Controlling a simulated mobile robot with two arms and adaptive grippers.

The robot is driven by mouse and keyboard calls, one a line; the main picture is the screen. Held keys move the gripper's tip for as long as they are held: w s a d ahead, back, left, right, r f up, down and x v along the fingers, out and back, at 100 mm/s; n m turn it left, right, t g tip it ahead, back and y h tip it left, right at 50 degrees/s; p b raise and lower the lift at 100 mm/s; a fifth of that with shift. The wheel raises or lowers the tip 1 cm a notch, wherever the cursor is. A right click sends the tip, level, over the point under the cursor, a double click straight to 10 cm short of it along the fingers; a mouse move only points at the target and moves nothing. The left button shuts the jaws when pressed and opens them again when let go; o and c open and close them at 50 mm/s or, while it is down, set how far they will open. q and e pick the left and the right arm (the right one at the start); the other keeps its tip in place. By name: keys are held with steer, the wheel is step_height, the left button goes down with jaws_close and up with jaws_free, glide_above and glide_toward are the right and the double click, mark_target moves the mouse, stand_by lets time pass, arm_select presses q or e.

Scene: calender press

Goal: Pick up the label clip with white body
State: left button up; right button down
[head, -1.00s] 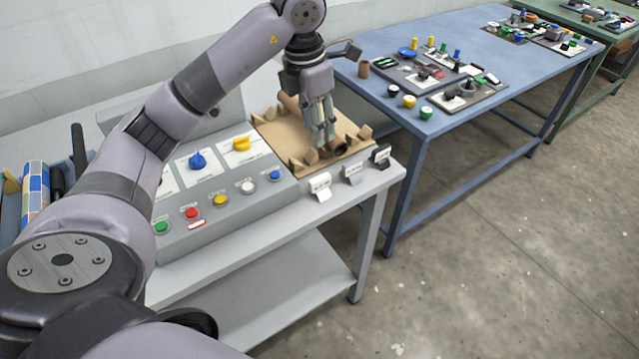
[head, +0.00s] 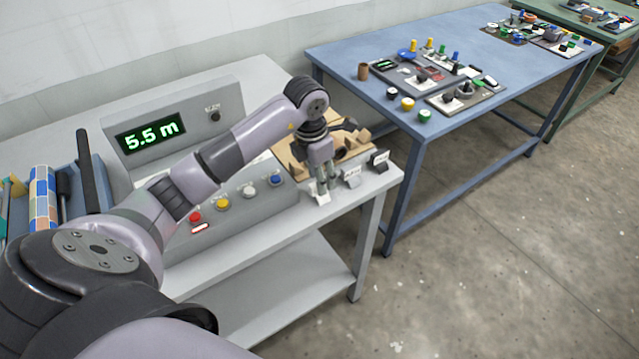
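The label clip with white body (head: 323,198) stands near the front edge of the grey table, to the right of the control panel. My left gripper (head: 322,189) points down right at this clip, and its fingers cover most of it. The fingers are too small and overlap the clip too much to tell whether they are closed on it. A grey label clip (head: 352,177) and a black label clip (head: 379,161) stand to the right of it along the edge. My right gripper is not in view.
The grey panel with buttons (head: 222,204) lies left of the clips, and a display (head: 150,134) reading 5.5 m stands behind. A brown tray (head: 290,160) with wooden pieces is behind the gripper. A blue table (head: 450,50) stands at the right, with floor between.

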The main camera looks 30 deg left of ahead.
arm_select(q)
steer(key=shift+w+f, duration=0.15)
steer(key=shift+f, duration=1.15)
steer(key=shift+c, duration=0.4)
jaws_close()
